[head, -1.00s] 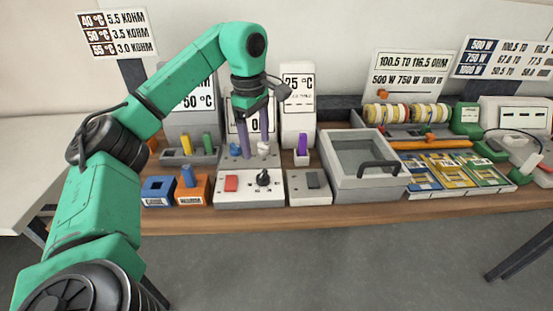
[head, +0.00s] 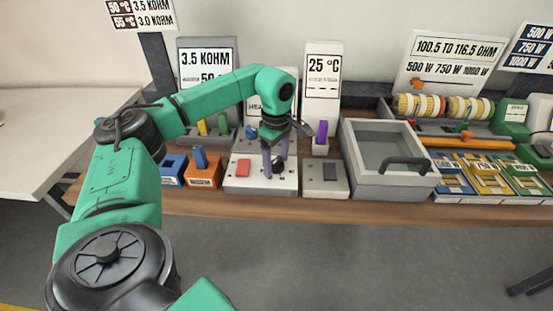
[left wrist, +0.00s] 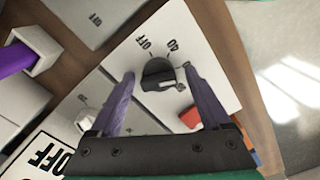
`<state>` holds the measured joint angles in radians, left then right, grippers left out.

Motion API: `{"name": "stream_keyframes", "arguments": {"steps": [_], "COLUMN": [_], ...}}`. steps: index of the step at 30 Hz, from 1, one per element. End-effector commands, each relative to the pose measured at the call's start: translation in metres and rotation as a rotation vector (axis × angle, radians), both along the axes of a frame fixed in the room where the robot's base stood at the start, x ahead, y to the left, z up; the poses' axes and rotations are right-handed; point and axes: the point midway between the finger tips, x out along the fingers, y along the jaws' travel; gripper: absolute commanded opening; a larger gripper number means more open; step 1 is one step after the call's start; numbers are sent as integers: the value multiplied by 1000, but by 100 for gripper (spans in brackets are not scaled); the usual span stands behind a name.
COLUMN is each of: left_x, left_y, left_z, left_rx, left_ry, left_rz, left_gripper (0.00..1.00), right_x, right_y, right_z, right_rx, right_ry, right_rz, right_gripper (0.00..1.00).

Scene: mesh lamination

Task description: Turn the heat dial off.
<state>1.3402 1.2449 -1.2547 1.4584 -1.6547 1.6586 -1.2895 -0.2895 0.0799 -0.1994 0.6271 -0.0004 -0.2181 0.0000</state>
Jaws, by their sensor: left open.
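The black heat dial (head: 278,168) sits on the pale control panel (head: 236,186) at mid-table, beside a red switch (head: 243,167). In the left wrist view the dial (left wrist: 158,74) shows close up, with "OFF" and "40" printed by its rim. My left gripper (head: 276,172) points down over the panel, its purple fingers open. In the left wrist view the fingers (left wrist: 158,71) stand on either side of the dial, with gaps; I cannot tell whether either touches it. The exact dial setting is unclear. My right gripper is out of view.
A grey box (head: 322,178) with a dark switch stands right of the panel, then a lidded grey tray (head: 346,150) with a black handle. Blue (head: 171,170) and orange (head: 203,172) holders stand to the left. Signs and a purple piece (head: 322,132) stand behind.

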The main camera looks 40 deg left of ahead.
Motion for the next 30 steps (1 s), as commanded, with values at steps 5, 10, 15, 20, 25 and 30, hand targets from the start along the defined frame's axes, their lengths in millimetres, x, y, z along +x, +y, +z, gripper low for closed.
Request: {"name": "stream_keyframes", "arguments": {"steps": [5,10,15,20,25,30], "left_x": [0,0,0,0,0,0], "left_y": [0,0,0,0,0,0], "left_z": [0,0,1,1,2,2], "left_rx": [0,0,0,0,0,-1], "left_ry": [0,0,0,0,1,1], "left_rz": [0,0,3,26,92,207], "left_gripper": [77,12,0,0,0,0], "right_x": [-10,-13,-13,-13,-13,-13], "right_y": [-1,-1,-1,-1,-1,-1], "right_z": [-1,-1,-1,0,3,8], "right_rx": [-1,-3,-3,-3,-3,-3], "right_ry": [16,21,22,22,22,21], "right_rz": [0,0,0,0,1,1], "right_gripper": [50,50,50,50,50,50]}}
